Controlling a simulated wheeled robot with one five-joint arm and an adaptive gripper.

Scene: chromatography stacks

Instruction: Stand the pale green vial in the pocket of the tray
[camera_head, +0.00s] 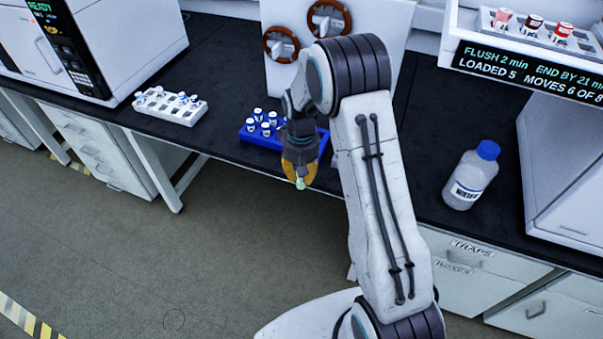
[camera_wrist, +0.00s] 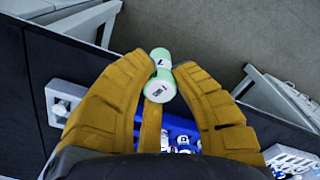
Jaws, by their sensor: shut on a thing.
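The pale green vial (camera_head: 300,184) is small between the yellow fingertips of my gripper (camera_head: 299,172) in the head view. In the wrist view the vial (camera_wrist: 161,75) shows large, with a white label, between the two fingers. My gripper is shut on it. It appears in front of the bench edge, with floor behind it. A blue tray (camera_head: 246,134) with several white vials sits on the bench behind my gripper, which partly covers it. A white tray (camera_head: 178,116) with several vials and open pockets sits farther left.
A bottle with a blue cap (camera_head: 471,178) stands right on the dark bench (camera_head: 420,150). A raised shelf at upper right carries a rack (camera_head: 518,33) with red and pink caps. A white panel with two brown rings (camera_head: 328,18) stands behind my arm.

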